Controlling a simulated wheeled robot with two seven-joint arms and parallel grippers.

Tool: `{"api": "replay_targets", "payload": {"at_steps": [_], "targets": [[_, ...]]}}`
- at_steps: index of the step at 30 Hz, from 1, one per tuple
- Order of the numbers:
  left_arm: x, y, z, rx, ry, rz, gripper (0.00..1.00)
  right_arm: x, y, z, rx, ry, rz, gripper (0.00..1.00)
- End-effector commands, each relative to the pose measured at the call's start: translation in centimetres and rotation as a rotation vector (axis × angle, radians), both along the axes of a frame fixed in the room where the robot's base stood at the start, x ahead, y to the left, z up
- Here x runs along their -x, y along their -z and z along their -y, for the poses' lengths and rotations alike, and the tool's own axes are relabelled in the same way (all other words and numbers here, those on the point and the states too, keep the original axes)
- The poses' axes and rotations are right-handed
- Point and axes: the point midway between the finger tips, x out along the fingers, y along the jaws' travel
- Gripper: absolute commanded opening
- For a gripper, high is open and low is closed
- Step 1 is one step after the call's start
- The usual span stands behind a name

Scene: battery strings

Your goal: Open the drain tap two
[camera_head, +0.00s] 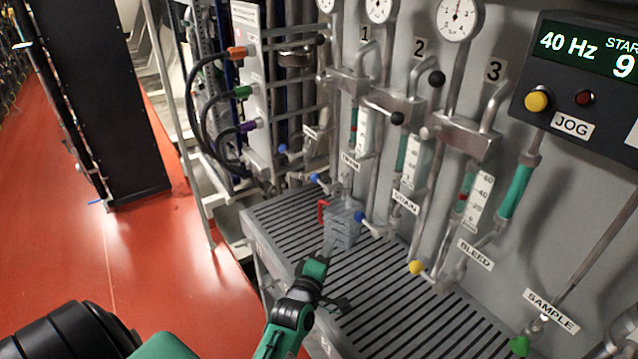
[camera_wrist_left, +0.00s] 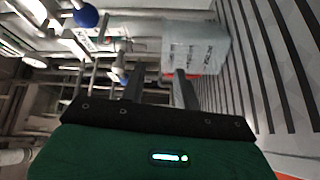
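Drain tap two has a blue knob (camera_head: 359,217) at the foot of column 2, beside a DRAIN label (camera_head: 405,203). A blue knob (camera_wrist_left: 85,16) shows at the top left of the left wrist view; I cannot tell which tap it belongs to. My left gripper (camera_head: 329,246) is over the slatted bench, in front of and below the tap. Its fingers (camera_wrist_left: 160,88) are apart, with nothing seen held between them. A grey measuring jug (camera_head: 343,226) stands just beyond the fingertips and shows in the left wrist view (camera_wrist_left: 197,48). My right gripper is out of view.
The slatted bench (camera_head: 385,300) has free room at the front right. Other taps have blue (camera_head: 314,178), yellow (camera_head: 416,267) and green (camera_head: 519,345) knobs. Hoses and pipes crowd the back left. A JOG panel (camera_head: 580,85) hangs at upper right.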

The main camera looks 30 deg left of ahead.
Motion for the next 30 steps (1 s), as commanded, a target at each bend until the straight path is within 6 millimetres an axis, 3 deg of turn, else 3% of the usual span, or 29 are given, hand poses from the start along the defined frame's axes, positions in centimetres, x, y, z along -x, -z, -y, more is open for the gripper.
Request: {"api": "replay_targets", "payload": {"at_steps": [6,12,19,30], "targets": [[-1.7,-2.6,-3.6,0.306,-0.122,0.351,0.31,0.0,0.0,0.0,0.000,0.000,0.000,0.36],[-1.6,-3.5,-5.1,0.429,-0.158,0.514,0.31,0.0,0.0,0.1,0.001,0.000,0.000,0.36],[-3.0,-4.6,-5.9,0.441,-0.160,0.535,0.31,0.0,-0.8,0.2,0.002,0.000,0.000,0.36],[-9.0,-7.6,-9.1,0.440,-0.160,0.534,0.31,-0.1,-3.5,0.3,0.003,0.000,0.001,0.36]]}}
